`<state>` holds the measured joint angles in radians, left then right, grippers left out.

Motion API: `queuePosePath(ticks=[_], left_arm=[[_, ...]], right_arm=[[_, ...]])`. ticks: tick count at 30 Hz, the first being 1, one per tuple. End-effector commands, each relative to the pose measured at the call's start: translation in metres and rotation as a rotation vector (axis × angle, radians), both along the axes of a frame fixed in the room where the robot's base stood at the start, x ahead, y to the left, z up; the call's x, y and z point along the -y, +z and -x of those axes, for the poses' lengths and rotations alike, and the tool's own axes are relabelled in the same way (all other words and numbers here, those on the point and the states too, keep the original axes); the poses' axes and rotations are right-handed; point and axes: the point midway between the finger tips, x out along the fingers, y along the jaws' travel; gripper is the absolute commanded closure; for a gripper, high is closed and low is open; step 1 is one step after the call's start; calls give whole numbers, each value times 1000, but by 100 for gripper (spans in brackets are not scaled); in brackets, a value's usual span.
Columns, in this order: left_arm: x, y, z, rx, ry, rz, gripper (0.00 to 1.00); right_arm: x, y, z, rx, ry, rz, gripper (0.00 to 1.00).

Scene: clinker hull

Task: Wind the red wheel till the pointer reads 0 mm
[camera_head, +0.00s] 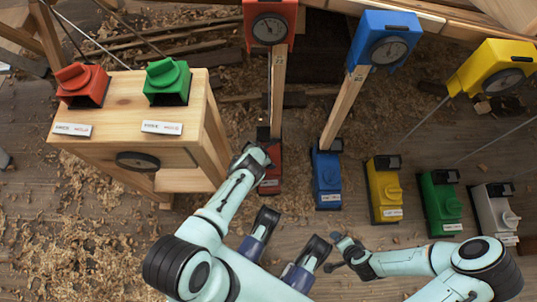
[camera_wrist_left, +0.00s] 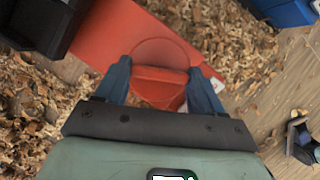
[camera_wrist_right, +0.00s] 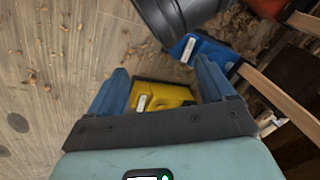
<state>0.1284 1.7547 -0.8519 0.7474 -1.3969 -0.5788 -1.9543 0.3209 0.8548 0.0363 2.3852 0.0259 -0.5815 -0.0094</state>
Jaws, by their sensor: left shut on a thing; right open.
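My left gripper (camera_head: 262,158) is at the low red box (camera_head: 270,184), at the foot of the post with the red dial housing (camera_head: 283,10). In the left wrist view its two fingers are shut on the red wheel (camera_wrist_left: 160,88), one on each side; the gripper hides the wheel in the head view. The dial face (camera_head: 269,29) has a dark pointer, but its reading is too small to tell. My right gripper (camera_head: 338,246) is open and empty, apart from the yellow box (camera_wrist_right: 163,96), which shows beyond its fingers.
Blue (camera_head: 327,181), yellow (camera_head: 384,190), green (camera_head: 441,204) and white (camera_head: 495,212) boxes stand in a row to the right. Blue and yellow dial housings stand behind. A wooden bench (camera_head: 110,110) at left carries a red knob and a green knob (camera_head: 167,77). Wood shavings cover the floor.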

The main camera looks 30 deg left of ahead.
Motion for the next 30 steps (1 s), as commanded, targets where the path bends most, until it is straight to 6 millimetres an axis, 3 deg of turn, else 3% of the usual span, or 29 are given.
queuePosePath(ticks=[9, 10, 12, 23, 30], left_arm=[[0, -2, 3, -5, -3, -2, 62], [0, -2, 3, -5, -3, -2, 29], [0, -2, 3, -5, -3, -2, 6], [-1, 2, 1, -1, 0, -1, 6], [-6, 30, 8, -1, 1, -1, 6]], right_arm=[[0, 0, 0, 1, 0, 0, 18], [0, 0, 0, 1, 0, 0, 18], [0, 0, 0, 1, 0, 0, 18], [-1, 2, 2, -3, 1, -2, 18], [-16, 27, 30, -76, 33, -39, 18]])
